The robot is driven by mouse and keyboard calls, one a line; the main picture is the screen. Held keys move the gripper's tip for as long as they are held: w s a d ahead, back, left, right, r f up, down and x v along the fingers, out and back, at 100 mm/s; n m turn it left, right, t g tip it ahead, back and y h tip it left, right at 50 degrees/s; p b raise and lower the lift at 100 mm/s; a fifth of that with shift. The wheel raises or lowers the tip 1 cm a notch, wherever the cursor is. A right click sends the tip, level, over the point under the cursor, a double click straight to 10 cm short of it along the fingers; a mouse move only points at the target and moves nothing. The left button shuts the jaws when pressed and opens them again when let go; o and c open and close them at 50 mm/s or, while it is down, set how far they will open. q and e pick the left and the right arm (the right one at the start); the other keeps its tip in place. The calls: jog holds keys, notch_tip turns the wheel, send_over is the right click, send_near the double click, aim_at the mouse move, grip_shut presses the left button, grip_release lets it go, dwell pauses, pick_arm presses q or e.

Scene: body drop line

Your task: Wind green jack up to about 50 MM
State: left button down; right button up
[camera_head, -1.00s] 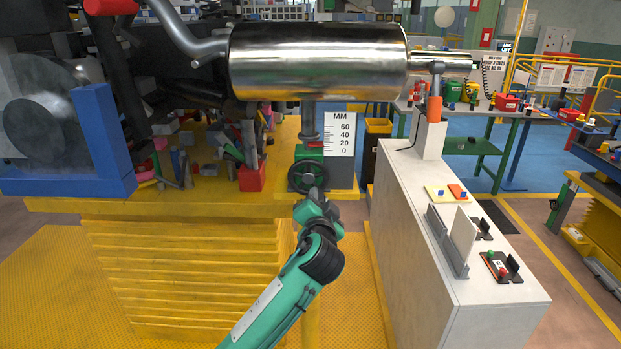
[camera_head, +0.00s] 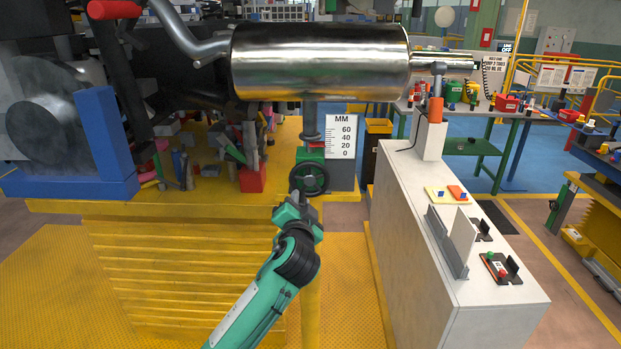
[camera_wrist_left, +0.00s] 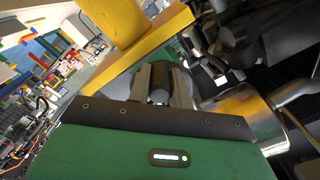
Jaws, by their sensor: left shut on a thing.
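The green jack (camera_head: 311,154) stands on the yellow platform under the silver muffler, its grey post reaching up towards the muffler. Its black handwheel (camera_head: 309,179) faces me. The white MM scale (camera_head: 341,136) stands right behind it, marked 0 to 60. The red pointer (camera_head: 316,145) sits near the 20 mark; the exact reading is too small to tell. My left gripper (camera_head: 298,199) is at the lower left rim of the handwheel, shut on its handle. In the left wrist view the dark round handle (camera_wrist_left: 160,84) sits between the fingers. My right gripper is out of view.
The muffler (camera_head: 318,62) hangs over the jack. A blue upright (camera_head: 105,135) and a red block (camera_head: 252,178) stand to the left. A white cabinet (camera_head: 405,215) with small fixtures stands to the right. Open floor lies between platform and cabinet.

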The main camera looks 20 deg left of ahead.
aim_at(292, 186)
pick_arm(q)
jog(key=shift+a+r, duration=0.1)
jog(key=shift+r, duration=0.05)
jog(key=shift+s+a+r+p, duration=0.15)
jog(key=shift+a+r+p, duration=0.5)
jog(key=shift+r+p, duration=0.35)
jog(key=shift+a+r, duration=0.1)
jog(key=shift+a, duration=0.05)
